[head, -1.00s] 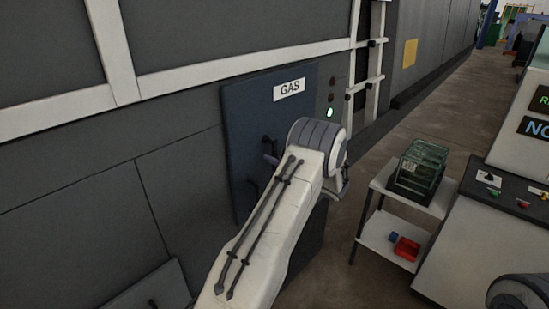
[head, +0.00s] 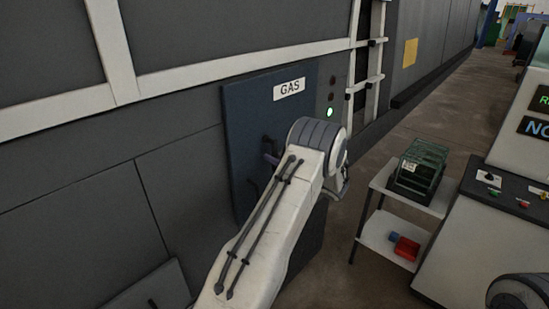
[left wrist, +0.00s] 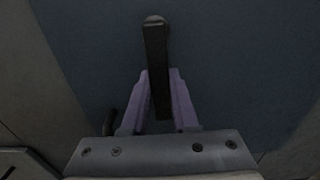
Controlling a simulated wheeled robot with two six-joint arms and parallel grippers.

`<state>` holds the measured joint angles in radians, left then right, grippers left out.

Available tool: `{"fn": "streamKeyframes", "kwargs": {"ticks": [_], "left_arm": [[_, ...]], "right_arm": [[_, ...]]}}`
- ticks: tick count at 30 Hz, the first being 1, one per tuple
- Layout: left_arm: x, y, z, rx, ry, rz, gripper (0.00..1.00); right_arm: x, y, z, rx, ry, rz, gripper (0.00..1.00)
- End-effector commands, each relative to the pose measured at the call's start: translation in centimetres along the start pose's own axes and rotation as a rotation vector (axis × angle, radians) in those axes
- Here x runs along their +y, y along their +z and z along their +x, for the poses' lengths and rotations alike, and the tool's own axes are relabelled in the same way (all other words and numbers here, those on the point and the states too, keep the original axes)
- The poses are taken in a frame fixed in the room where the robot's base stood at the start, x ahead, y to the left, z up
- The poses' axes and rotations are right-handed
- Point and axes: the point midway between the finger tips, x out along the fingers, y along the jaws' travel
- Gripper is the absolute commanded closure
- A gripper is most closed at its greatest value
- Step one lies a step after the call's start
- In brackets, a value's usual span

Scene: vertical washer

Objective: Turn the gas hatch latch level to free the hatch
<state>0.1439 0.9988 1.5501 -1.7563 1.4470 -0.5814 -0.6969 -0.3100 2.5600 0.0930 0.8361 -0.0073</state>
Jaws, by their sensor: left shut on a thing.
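The gas hatch (head: 245,120) is a dark blue panel with a white GAS label (head: 290,89), set in the grey machine wall. Its black latch lever (left wrist: 155,50) runs up and down in the left wrist view, from a round pivot at the top down between my fingers. My left gripper (left wrist: 159,88) has purple fingers and is shut on the lever's lower part. In the head view my left arm covers much of the hatch; a bit of the latch (head: 268,143) shows beside a purple finger. My right gripper is not in view.
A black handle (head: 252,188) sits lower on the hatch. A green light (head: 330,112) glows right of it. A white cart (head: 436,205) with a green crate (head: 418,168) and a red bin (head: 407,248) stands to the right, near a control console (head: 500,190).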

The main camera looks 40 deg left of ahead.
Motion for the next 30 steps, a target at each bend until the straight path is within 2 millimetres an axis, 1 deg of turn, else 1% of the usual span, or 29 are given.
{"fn": "streamKeyframes", "kwargs": {"ticks": [15,19,23,25,30], "left_arm": [[0.0,0.1,0.0,-0.001,0.002,-0.002,1.00],[0.0,-0.1,0.0,-0.001,0.002,-0.013,1.00],[-0.2,-0.3,0.0,-0.002,0.002,-0.050,1.00],[-0.4,-0.5,0.0,-0.002,0.002,-0.083,1.00],[-1.0,-0.7,0.0,-0.003,0.003,-0.200,1.00]], "right_arm": [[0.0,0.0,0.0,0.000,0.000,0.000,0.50],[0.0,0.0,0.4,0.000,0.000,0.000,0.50],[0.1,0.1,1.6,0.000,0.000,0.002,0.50],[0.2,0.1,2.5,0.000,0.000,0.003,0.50],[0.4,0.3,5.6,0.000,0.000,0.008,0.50]]}}
